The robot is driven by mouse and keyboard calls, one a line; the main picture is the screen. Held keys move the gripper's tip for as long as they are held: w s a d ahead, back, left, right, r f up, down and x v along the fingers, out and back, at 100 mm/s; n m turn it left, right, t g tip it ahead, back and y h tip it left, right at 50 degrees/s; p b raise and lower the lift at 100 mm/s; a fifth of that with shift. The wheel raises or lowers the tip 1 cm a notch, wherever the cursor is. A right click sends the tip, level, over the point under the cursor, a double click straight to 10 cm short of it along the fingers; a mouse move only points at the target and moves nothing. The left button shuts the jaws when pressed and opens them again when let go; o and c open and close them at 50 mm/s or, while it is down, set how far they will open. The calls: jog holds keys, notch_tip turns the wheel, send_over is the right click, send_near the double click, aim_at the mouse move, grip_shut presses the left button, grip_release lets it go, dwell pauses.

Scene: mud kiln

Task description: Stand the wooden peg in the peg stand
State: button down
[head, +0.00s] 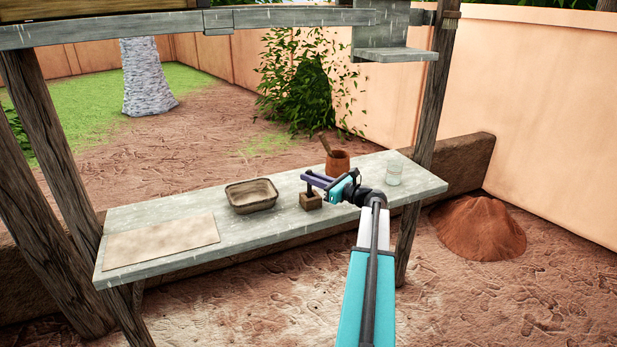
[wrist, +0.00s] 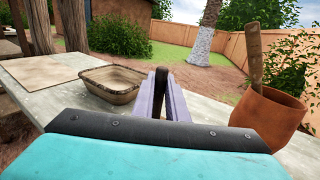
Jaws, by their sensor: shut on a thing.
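My gripper (head: 309,180) is over the middle of the bench, its purple fingers shut on the dark wooden peg (head: 309,189). In the wrist view the peg (wrist: 160,82) stands roughly upright between the fingertips. The peg stand, a small brown wooden block (head: 311,202), sits on the bench directly below the fingers. The peg's lower end is at or just above the block's top; I cannot tell whether it is in a hole. The stand is hidden in the wrist view behind my gripper.
A woven basin (head: 252,196) is left of the stand on the grey bench (head: 270,228). A flat board (head: 160,242) lies further left. A clay pot (head: 338,162) with a wooden stick is close behind my gripper.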

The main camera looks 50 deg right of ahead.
jog(key=shift+f+b, duration=0.3)
jog(key=shift+f, duration=0.6)
jog(key=c, duration=1.7)
grip_release()
jog(key=shift+s+f, duration=0.1)
jog(key=s, duration=0.4)
jog(key=s+d+b, duration=0.1)
jog(key=s, duration=0.8)
jog(key=shift+s+d+b, duration=0.25)
jog(key=shift+d+b, duration=0.1)
jog(key=shift+b, duration=0.05)
